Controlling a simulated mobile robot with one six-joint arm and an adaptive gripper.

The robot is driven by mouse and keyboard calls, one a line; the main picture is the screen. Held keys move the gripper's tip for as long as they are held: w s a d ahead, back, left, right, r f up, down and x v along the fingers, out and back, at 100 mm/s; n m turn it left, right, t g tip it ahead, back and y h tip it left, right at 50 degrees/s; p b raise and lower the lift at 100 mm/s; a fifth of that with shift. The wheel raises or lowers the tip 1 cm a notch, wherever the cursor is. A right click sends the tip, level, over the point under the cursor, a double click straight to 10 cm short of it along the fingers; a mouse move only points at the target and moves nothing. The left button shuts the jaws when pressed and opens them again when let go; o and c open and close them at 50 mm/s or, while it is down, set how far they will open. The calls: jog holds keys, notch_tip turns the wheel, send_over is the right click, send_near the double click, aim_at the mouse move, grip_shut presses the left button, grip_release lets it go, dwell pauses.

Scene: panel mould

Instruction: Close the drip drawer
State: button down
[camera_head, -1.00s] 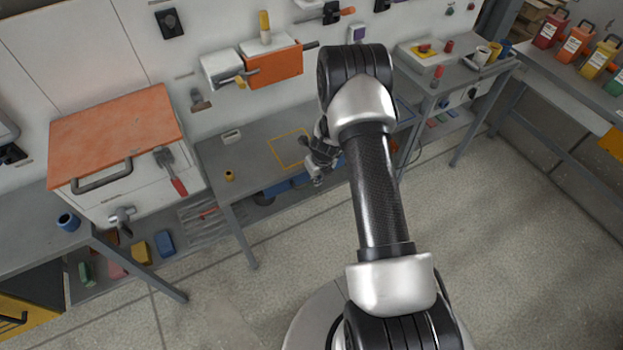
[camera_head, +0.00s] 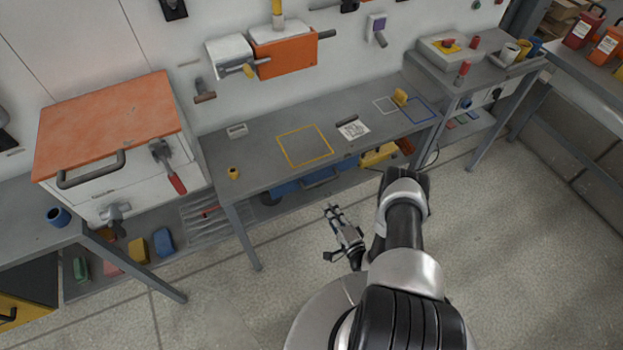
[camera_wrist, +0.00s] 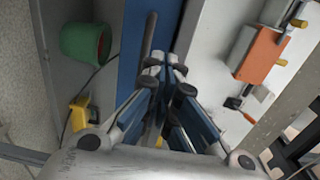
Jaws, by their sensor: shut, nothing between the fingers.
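The drip drawer (camera_head: 286,191), as I take it, is the blue drawer under the middle bench. Its grey handle (camera_head: 322,180) faces the open floor. How far it stands out is hard to tell, because the bench top hides most of it. In the wrist view its blue front (camera_wrist: 132,40) runs behind the fingers, and the grey handle bar (camera_wrist: 149,35) shows just beyond the fingertips. My gripper (camera_head: 333,208) is shut and empty, in front of the bench and apart from the drawer in the head view. The fingertips (camera_wrist: 162,65) point toward the blue front in the wrist view.
A yellow bin (camera_head: 378,155) lies under the bench. A green bucket (camera_wrist: 86,42) shows in the wrist view. The floor before the bench is clear.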

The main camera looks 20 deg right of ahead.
jog(key=b, duration=0.4)
send_near(312, 179)
jog(key=w+r, duration=0.1)
jog(key=w, duration=0.1)
jog(key=w+a+r, duration=0.1)
jog(key=w+r, duration=0.2)
jog(key=w, duration=0.1)
jog(key=shift+w+a+r, duration=0.1)
jog(key=shift+a+r, duration=0.15)
jog(key=shift+a, duration=0.15)
jog(key=shift+w, duration=0.3)
jog(key=shift+r, duration=0.1)
